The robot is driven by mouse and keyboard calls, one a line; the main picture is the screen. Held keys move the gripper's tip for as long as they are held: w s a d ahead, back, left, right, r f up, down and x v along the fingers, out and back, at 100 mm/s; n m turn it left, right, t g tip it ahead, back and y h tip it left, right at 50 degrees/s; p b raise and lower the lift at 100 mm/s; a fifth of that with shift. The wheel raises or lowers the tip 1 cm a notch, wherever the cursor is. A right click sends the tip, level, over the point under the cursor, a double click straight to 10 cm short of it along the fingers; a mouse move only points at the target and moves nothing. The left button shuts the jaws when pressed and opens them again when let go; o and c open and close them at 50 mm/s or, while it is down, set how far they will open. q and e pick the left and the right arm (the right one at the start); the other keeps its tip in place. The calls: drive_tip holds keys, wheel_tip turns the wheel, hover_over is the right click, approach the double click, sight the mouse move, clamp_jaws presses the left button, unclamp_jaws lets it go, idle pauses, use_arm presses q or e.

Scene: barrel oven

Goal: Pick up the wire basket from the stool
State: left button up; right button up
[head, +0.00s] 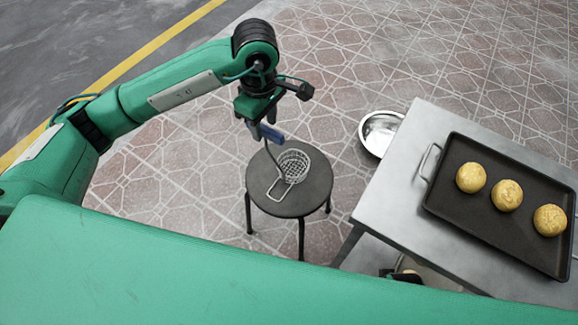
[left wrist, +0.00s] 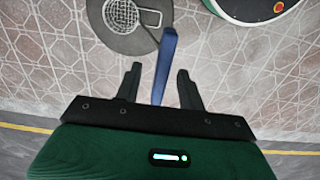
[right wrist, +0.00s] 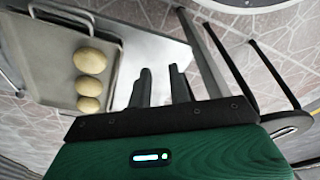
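The wire basket (head: 294,165) sits on the round dark stool (head: 308,192), its metal loop handle lying toward the front left of the seat. In the left wrist view the basket (left wrist: 120,14) and stool (left wrist: 130,42) are at the top, beyond the fingertips (left wrist: 159,70). My right gripper (right wrist: 159,72) is open and empty, out of the head view.
A metal table (head: 400,185) at right bears a dark tray (head: 475,222) with three round buns (head: 507,195). A metal bowl (head: 379,132) is beyond the table's left edge, close to the stool's right. The tiled floor left of the stool is clear.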

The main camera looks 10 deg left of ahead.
sight(266, 138)
use_arm(q)
drive_tip(key=shift+s+f, duration=0.1)
drive_tip(key=shift+f, duration=2.55)
clamp_jaws()
